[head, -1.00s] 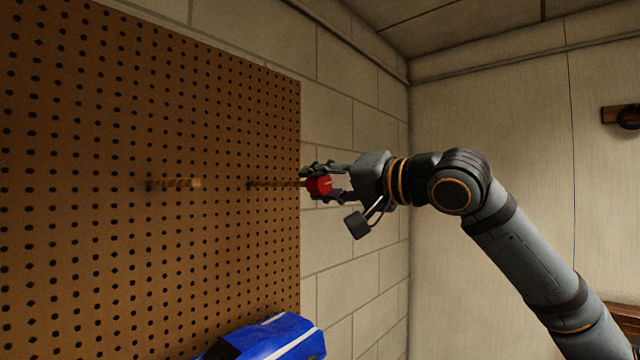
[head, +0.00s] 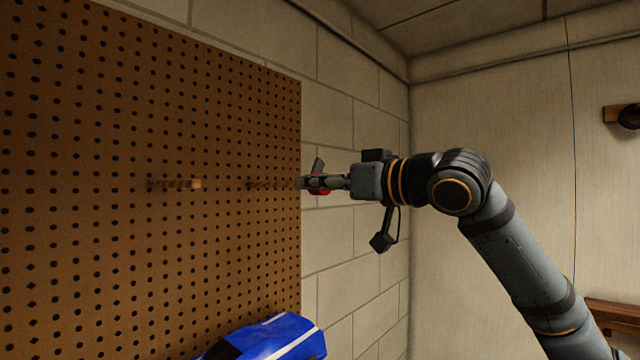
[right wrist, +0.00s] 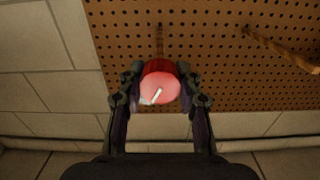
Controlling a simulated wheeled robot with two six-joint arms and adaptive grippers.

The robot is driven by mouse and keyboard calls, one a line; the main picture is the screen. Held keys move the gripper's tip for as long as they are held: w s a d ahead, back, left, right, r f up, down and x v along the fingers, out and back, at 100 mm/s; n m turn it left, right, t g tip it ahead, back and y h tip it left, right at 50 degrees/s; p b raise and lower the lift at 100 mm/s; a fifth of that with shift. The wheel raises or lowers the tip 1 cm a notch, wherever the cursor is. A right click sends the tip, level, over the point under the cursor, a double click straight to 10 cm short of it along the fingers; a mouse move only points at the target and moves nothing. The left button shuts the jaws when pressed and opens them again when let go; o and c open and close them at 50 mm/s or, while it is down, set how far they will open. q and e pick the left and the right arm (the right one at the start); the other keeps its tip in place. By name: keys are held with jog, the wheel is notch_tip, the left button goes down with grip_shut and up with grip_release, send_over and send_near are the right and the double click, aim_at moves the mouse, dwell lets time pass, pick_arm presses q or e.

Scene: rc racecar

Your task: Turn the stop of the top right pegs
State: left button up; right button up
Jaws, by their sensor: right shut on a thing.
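The red stop (head: 320,191) is on the end of the right wooden peg (head: 270,184), which sticks out from the pegboard (head: 120,100). In the right wrist view the stop's round face (right wrist: 160,89) shows a short white mark, tilted. My right gripper (head: 314,182) is shut on the stop, with one finger on each side of it; the fingers hide much of the stop in the head view. A second wooden peg (head: 175,184) is to the left and shows no stop. My left gripper is not in view.
A blue car body (head: 270,338) with white stripes is below the pegs at the bottom of the head view. A block wall (head: 350,250) is behind the gripper. The space around the gripper is clear.

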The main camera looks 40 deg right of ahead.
jog(key=n, duration=0.5)
jog(key=shift+r, duration=0.1)
jog(key=shift+n, duration=1.2)
jog(key=shift+o, duration=0.2)
jog(key=o, duration=0.9)
jog(key=shift+o, duration=0.9)
jog(key=shift+s, duration=0.1)
jog(key=shift+a, duration=0.2)
jog(key=shift+d, duration=0.15)
